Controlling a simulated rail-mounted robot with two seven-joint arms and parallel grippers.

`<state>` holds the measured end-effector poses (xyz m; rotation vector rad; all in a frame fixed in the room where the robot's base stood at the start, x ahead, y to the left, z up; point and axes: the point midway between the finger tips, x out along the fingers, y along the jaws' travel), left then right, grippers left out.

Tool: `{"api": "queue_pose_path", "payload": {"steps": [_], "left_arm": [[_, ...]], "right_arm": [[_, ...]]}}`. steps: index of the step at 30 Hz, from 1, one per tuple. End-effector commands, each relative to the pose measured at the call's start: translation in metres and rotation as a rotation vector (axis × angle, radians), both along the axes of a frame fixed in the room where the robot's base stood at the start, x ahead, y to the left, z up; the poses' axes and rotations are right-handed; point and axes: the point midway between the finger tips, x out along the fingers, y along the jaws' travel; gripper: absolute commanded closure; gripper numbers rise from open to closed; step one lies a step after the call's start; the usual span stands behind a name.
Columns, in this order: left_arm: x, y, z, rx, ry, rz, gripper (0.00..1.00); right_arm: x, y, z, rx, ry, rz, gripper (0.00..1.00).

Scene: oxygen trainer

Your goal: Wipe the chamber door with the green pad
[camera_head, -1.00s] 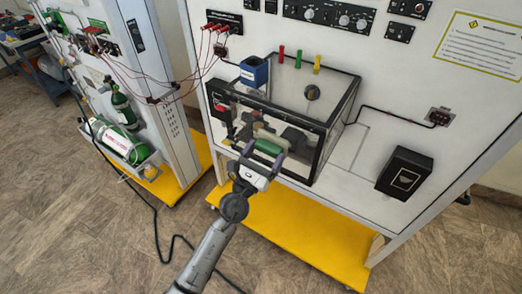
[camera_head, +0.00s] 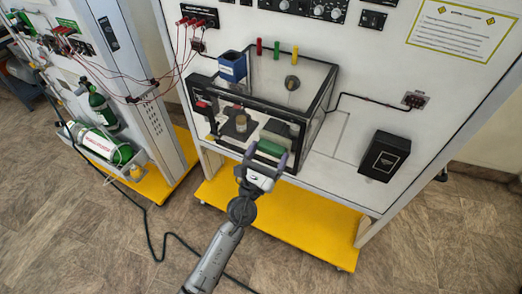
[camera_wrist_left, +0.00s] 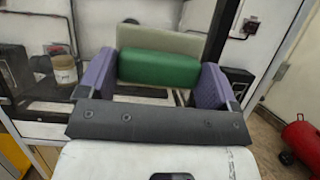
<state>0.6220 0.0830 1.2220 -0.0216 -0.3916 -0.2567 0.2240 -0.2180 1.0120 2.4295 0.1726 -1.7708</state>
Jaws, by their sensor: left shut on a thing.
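The green pad (camera_head: 269,148) is gripped between the purple fingertips of my left gripper (camera_head: 265,158). In the left wrist view the pad (camera_wrist_left: 160,68) shows as a green block with a pale beige layer behind it, between the fingers. The chamber door (camera_head: 237,138) is the clear, black-framed front of the box on the white panel. The pad is at the right part of this door; whether it touches the pane I cannot tell. My right gripper is not in view.
A blue open box (camera_head: 232,67) sits at the chamber's upper left. A small jar (camera_head: 241,123) shows inside the chamber. A black box (camera_head: 385,156) is mounted on the panel to the right. A yellow base (camera_head: 280,222) lies below.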

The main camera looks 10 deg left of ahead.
Motion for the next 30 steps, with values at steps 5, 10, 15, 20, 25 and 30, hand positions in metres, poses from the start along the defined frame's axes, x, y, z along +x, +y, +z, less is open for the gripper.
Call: {"api": "queue_pose_path", "payload": {"steps": [5,10,15,20,25,30], "left_arm": [[-0.004,-0.012,0.001,0.000,0.001,-0.004,0.34],[-0.006,-0.012,0.000,0.000,0.000,-0.002,0.34],[-0.004,-0.007,0.000,0.001,-0.001,0.000,0.34],[0.000,0.005,0.000,0.000,-0.001,0.001,0.34],[0.004,0.018,0.000,0.000,-0.001,0.001,0.34],[0.007,0.024,0.000,-0.002,-0.001,0.001,0.34]], "right_arm": [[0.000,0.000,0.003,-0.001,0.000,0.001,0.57],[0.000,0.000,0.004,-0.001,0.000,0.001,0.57],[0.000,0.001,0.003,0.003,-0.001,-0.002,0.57],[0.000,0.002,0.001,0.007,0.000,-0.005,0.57],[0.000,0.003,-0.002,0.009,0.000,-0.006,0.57],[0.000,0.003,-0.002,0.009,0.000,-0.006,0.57]]}}
